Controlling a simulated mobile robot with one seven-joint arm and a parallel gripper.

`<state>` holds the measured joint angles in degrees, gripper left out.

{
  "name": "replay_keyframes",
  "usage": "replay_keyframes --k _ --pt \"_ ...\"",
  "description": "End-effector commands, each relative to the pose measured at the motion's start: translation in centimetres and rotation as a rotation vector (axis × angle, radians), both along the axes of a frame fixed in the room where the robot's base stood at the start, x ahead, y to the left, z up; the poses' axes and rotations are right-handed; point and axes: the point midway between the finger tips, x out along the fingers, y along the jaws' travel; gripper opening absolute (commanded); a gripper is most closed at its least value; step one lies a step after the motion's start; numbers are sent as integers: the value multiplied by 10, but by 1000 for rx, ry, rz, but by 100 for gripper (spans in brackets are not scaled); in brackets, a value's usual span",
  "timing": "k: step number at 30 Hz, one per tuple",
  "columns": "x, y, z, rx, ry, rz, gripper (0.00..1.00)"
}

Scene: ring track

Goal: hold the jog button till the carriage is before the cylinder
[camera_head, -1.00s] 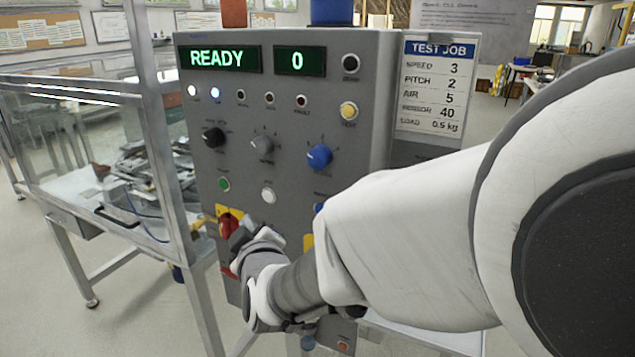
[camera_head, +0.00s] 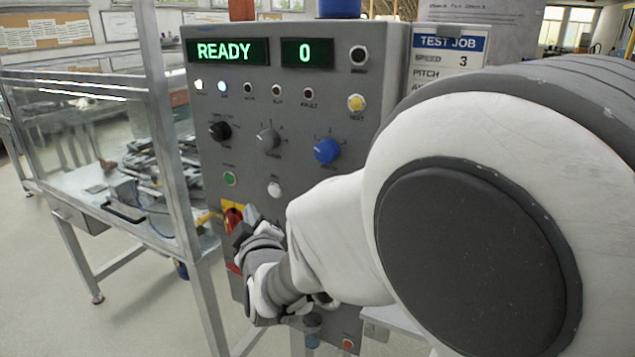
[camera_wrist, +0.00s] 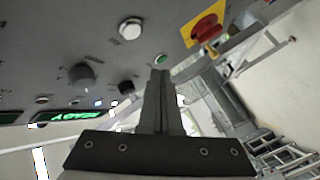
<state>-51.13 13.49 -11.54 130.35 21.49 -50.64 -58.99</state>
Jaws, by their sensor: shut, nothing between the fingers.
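The grey control panel (camera_head: 205,80) reads READY and 0. A white push button (camera_head: 274,189) and a green push button (camera_head: 230,179) sit in its lower half; their labels are too small to read. In the wrist view the white button (camera_wrist: 130,29) is ahead and left of the fingertips, and the green button (camera_wrist: 161,60) shows just beyond them. My gripper (camera_wrist: 160,74) is shut and empty; in the head view it (camera_head: 247,218) is at the panel's lower left. I cannot tell whether it touches anything. I cannot make out the carriage or the cylinder.
A red and yellow switch (camera_head: 233,217) is close beside my gripper. Knobs and a blue dial (camera_head: 327,151) sit higher on the panel. A glass-walled, metal-framed enclosure (camera_head: 152,95) stands at the left with metal parts inside. My arm hides the panel's lower right.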

Motion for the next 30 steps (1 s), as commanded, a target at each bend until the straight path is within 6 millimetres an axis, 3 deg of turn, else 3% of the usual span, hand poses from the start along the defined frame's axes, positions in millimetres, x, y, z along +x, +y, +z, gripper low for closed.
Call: replay_keyframes --k 6,12,30 --pt "29 -12 -2 0 0 -3 0" --pt "44 -19 -2 -1 1 -2 0" --pt "48 -20 0 0 1 1 0"
